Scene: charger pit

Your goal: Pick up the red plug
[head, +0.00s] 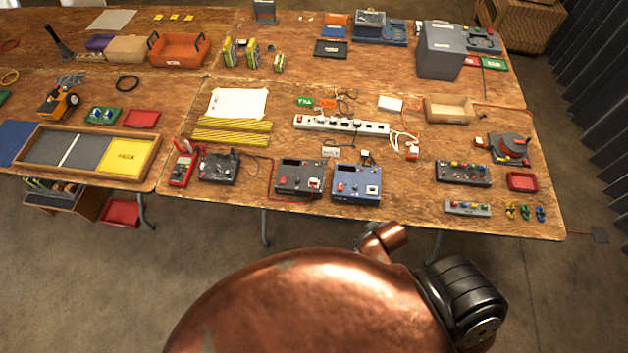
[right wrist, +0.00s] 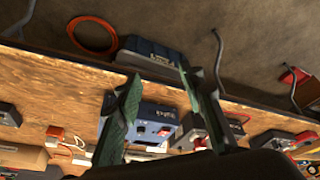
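In the head view, a small red-and-white plug (head: 412,152) lies on the table right of the white power strip (head: 342,125), by a white cord. Another small red-and-white piece (head: 315,183) sits on the dark grey power box (head: 290,178). I cannot tell which is the red plug meant. My right gripper (right wrist: 160,78) shows only in the right wrist view; its two green fingers are apart, with nothing seen held. The blue power box (right wrist: 150,118) appears between and beyond the fingers; it also stands at the table front in the head view (head: 357,190). My left gripper is not in view.
A red multimeter (head: 182,168) and black meter box (head: 219,167) stand left of the power boxes. Bare table lies between.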

